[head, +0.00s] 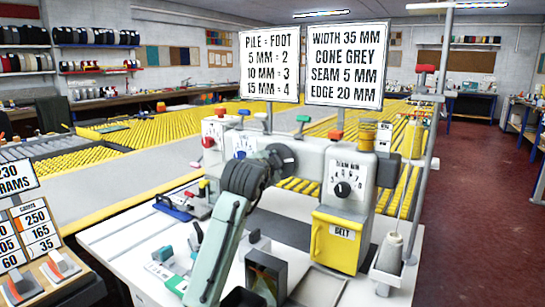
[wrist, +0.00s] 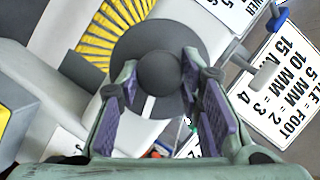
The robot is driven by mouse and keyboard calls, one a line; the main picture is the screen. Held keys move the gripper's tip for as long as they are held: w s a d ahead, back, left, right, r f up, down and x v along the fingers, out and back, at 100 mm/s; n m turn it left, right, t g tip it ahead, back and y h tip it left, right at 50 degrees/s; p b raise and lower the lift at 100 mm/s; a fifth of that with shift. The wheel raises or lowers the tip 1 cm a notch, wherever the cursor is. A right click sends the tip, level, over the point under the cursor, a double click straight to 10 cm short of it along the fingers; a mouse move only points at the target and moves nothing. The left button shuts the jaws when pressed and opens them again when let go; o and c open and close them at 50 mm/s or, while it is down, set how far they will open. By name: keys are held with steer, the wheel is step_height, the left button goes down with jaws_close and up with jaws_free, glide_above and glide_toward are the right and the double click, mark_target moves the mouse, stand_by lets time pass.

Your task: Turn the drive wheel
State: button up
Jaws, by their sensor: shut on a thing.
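The drive wheel is a dark grey disc with a round hub and a white line on its face. In the head view my arm and gripper hide part of the wheel and machine.
The grey sewing machine (head: 310,160) carries a dial (head: 343,189) and a yellow BELT cover (head: 336,240). Two sign boards (head: 346,65) stand behind it. A thread cone (head: 391,251) is at right. Small tools lie on the white table (head: 130,240). Red floor (head: 460,200) is clear at right.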

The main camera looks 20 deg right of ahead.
steer(key=shift+r+n+g+p, duration=0.1)
steer(key=shift+n+g+p, duration=0.4)
steer(key=shift+n+p, duration=0.3)
steer(key=o, duration=1.2)
steer(key=shift+c, duration=0.2)
steer(key=shift+h, duration=0.3)
steer(key=v, duration=1.2)
steer(key=shift+r, duration=0.1)
